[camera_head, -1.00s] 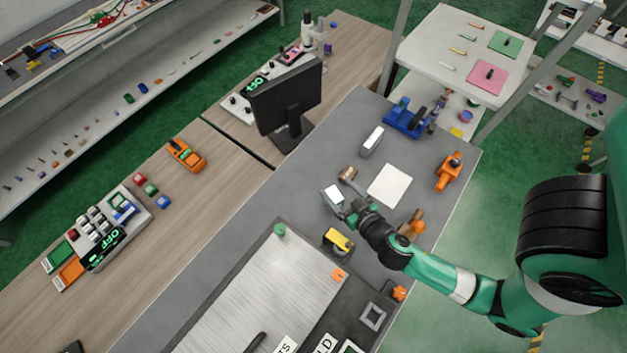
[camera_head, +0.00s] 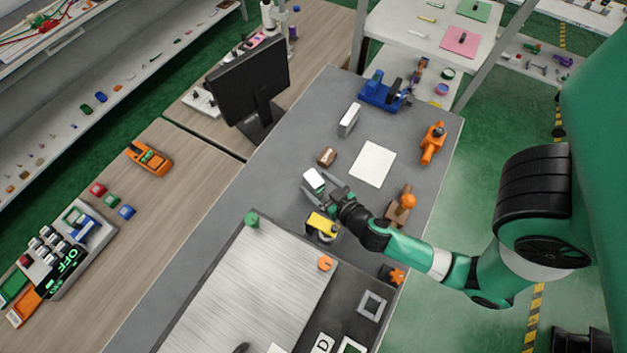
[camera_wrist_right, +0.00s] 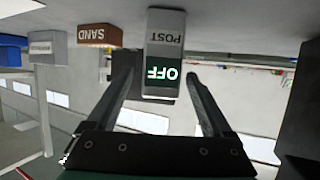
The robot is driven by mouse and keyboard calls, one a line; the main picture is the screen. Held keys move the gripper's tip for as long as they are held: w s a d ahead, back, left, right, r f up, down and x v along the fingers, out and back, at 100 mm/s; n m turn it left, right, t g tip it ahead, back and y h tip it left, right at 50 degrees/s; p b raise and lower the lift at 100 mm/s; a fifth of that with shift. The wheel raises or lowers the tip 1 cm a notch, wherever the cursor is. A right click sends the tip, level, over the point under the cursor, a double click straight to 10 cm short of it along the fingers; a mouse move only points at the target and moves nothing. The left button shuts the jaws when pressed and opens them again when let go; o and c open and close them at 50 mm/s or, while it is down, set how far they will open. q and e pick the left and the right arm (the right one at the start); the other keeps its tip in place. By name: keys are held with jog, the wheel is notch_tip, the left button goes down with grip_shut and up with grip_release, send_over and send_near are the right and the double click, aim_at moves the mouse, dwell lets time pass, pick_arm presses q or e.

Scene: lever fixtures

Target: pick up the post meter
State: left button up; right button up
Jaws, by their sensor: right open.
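The post meter (camera_wrist_right: 165,50) is a small grey box with the word POST and a green OFF display, appearing upside down in the right wrist view. In the head view, it is the small white-topped box (camera_head: 314,179) on the grey bench. My right gripper (camera_wrist_right: 160,75) is open, with one finger on each side of the meter in the picture. Gaps show between the meter and both fingers in the wrist view. In the head view, the right gripper (camera_head: 319,186) is low over the bench at the meter. My left gripper is not in view.
A brown block (camera_head: 327,156), marked SAND in the wrist view (camera_wrist_right: 100,36), stands close by. A yellow-topped device (camera_head: 322,225) is near the gripper's front side. A white sheet (camera_head: 372,163), a grey box (camera_head: 349,119) and a blue fixture (camera_head: 382,90) are farther back.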

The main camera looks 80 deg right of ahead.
aim_at(308, 176)
jog(key=x, duration=0.5)
jog(key=shift+f+p, duration=0.15)
jog(key=shift+p, duration=0.25)
grip_shut()
